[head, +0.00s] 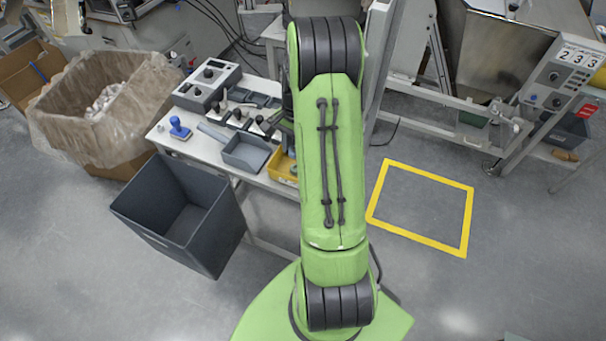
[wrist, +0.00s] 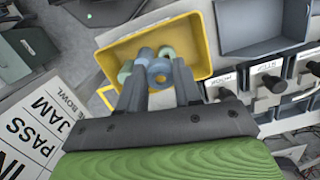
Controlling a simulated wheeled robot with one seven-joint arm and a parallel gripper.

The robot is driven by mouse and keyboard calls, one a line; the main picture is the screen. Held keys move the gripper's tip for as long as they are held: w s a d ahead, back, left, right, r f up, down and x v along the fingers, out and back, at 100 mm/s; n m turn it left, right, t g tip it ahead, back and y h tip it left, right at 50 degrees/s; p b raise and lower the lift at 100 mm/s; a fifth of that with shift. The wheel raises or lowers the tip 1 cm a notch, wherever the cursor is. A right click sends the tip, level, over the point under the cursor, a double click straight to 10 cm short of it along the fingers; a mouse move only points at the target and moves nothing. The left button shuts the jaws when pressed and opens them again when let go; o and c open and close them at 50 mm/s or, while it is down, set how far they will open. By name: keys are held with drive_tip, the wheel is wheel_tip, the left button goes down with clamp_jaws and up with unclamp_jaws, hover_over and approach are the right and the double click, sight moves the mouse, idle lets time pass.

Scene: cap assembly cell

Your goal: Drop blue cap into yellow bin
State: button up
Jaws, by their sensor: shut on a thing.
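In the wrist view, my gripper (wrist: 157,75) is over the yellow bin (wrist: 112,62), its fingers pointing into the opening. It is shut on the blue cap (wrist: 160,73), a round piece with a hole, between the fingertips. Pale green and grey-blue round pieces (wrist: 166,52) show close beyond and beside the fingertips; I cannot tell their exact heights. In the head view, the yellow bin (head: 282,168) shows only partly, left of my arm. My gripper and the blue cap are mostly hidden there.
A grey-blue tray (head: 247,153) stands on the bench beside the yellow bin. A row of black knobs (wrist: 272,82) is close to the bin. A blue stamp-like item (head: 179,128) is at the bench's left. A large dark bin (head: 150,222) stands on the floor in front.

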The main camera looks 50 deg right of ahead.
wheel_tip(320, 180, down, 5)
drive_tip(key=b, duration=0.3)
drive_tip(key=o, duration=0.8)
drive_tip(key=shift+r, duration=0.15)
drive_tip(key=r+p, duration=0.1)
drive_tip(key=r, duration=0.4)
drive_tip(key=d+r+p, duration=0.1)
drive_tip(key=r, duration=0.4)
drive_tip(key=r+p, duration=0.1)
drive_tip(key=r, duration=0.4)
drive_tip(key=shift+w+d+r+p, duration=0.2)
drive_tip(key=shift+d+r+p, duration=0.1)
drive_tip(key=shift+d+p, duration=0.1)
